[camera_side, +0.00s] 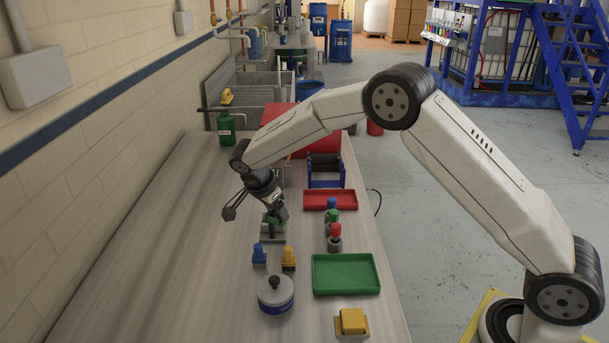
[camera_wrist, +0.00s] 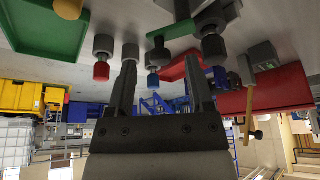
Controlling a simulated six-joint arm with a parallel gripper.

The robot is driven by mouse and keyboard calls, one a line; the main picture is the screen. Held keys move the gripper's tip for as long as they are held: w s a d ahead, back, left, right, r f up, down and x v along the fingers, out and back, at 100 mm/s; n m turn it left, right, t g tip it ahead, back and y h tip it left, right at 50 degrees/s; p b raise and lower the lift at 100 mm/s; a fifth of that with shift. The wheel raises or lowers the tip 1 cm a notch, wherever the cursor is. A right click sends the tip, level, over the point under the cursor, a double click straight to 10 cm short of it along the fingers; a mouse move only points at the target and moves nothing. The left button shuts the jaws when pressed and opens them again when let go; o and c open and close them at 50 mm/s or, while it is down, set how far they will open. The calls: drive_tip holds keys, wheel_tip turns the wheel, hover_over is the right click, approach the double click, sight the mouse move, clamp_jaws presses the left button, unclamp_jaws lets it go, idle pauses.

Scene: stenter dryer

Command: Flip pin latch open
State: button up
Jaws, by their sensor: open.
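The latch appears to be the small fixture with a green part (camera_side: 271,222) on a grey base (camera_side: 272,236), on the table below my gripper in the side view. My gripper (camera_side: 278,212) hangs right at it and partly covers it, so the pin's position is not clear. In the wrist view, my gripper (camera_wrist: 160,63) has two dark fingers spread apart with nothing between them. A green bar (camera_wrist: 178,30) beside a grey block shows past the fingertips, toward the top. I cannot tell whether a finger touches it.
Right of the latch stand knobs with red (camera_side: 335,230), green (camera_side: 333,215) and blue tops. Blue (camera_side: 259,257) and yellow (camera_side: 289,260) pieces and a pot (camera_side: 276,303) stand in front. The left tabletop is clear.

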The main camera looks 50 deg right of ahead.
drive_tip(key=v, duration=0.6)
drive_tip(key=shift+a+r, duration=0.2)
drive_tip(key=shift+r, duration=0.1)
drive_tip(key=shift+s, duration=0.1)
drive_tip(key=s+d+f+n+t+y, duration=0.1)
drive_tip(key=s+d+n+y, duration=0.1)
drive_tip(key=s+n, duration=0.7)
drive_tip(key=s+d+f+n+t+y, duration=0.1)
drive_tip(key=s+d+f+n+y, duration=0.1)
drive_tip(key=s+n, duration=0.7)
drive_tip(key=s, duration=0.8)
drive_tip(key=shift+d+t, duration=0.2)
drive_tip(key=shift+t, duration=0.1)
